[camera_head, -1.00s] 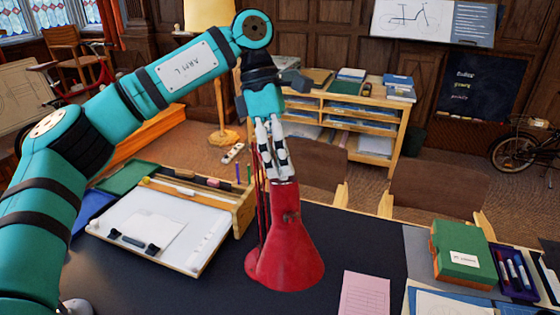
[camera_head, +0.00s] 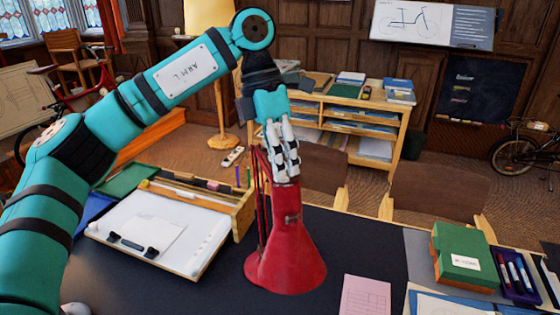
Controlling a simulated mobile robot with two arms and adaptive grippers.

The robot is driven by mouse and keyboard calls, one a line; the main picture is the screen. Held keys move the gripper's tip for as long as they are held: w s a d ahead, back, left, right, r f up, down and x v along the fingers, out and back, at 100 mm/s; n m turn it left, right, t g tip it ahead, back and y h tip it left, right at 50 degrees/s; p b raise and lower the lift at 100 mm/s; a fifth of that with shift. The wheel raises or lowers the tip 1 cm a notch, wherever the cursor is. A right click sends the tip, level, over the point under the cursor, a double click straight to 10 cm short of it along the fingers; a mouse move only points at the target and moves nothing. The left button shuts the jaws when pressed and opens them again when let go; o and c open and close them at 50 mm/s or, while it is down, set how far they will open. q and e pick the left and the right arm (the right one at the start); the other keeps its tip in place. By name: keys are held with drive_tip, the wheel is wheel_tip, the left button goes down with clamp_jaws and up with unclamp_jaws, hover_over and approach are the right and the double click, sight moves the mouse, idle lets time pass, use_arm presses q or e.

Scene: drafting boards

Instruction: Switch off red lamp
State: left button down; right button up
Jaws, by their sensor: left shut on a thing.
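The red lamp (camera_head: 287,252) stands on the dark desk, its wide conical shade facing down. Thin red arm rods show at its left side, behind the shade. My left gripper (camera_head: 285,178) comes down from above and is shut on the narrow top of the lamp's shade. A small knob-like part sits on the front of the shade. The lamp's base and bulb are hidden, so I cannot tell whether it is lit.
A drawing board (camera_head: 160,228) with paper lies left of the lamp. A green box (camera_head: 461,252) and a pen tray (camera_head: 515,277) are at the right. A pink sheet (camera_head: 366,296) lies front right. Chairs stand behind the desk.

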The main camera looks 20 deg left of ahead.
idle(0.3)
use_arm(q)
drive_tip(key=c, duration=1.1)
unclamp_jaws()
drive_tip(key=shift+r, duration=0.1)
drive_tip(key=v, duration=1.2)
drive_tip(key=shift+w, duration=0.2)
